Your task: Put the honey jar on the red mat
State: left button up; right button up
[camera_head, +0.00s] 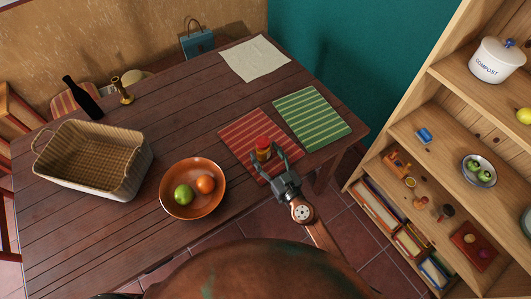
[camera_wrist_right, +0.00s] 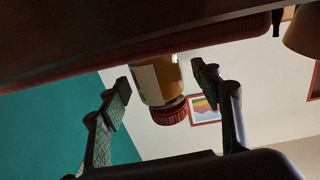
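The honey jar (camera_head: 263,145), amber with a red lid, stands upright on the red striped mat (camera_head: 233,134), near its right part. In the wrist view the right gripper (camera_wrist_right: 162,84) has spread fingers, with a small gap showing beside the jar. My left gripper is out of view.
A green striped mat (camera_head: 312,117) lies right of the red one. A fruit bowl (camera_head: 172,202) and wicker basket (camera_head: 70,150) stand to the left. A white cloth (camera_head: 255,58) lies at the back. A wooden shelf (camera_head: 408,128) rises at the right.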

jog(key=shift+r, duration=0.1)
jog(key=b+v, duration=0.1)
jog(key=v, duration=1)
jog(key=shift+s+d+b, duration=0.1)
jog(key=shift+s+b, duration=0.1)
jog(key=shift+b, duration=0.15)
jog(key=shift+s+d, duration=0.15)
jog(key=shift+s, duration=0.1)
